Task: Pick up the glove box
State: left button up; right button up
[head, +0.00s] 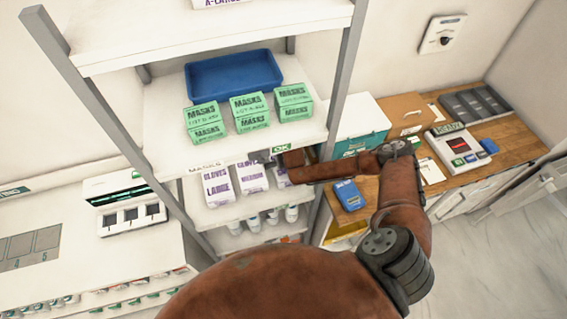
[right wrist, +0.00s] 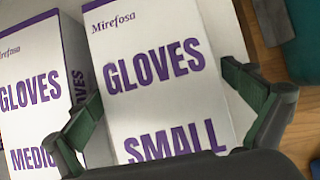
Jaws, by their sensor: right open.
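A white glove box with purple lettering, marked SMALL (right wrist: 160,70), fills the middle of the right wrist view. My right gripper (right wrist: 162,86) is open, with one finger towards each side of this box; I cannot tell whether they touch it. A MEDIUM glove box (right wrist: 32,90) stands just left of it. In the head view, the LARGE box (head: 217,187) and the MEDIUM box (head: 251,178) stand on the shelf below the masks, and another box (head: 282,178) is partly hidden by my right arm. My left gripper is not in view.
The shelf board above (head: 165,160) holds green mask boxes (head: 250,112) and a blue tray (head: 233,76), close over my right arm. Bottles stand on the shelf below. A wooden counter (head: 480,160) on the right carries a device (head: 460,147) and a blue handheld unit (head: 348,195).

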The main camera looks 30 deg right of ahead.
jog(key=shift+c, duration=0.4)
jog(key=c, duration=1.4)
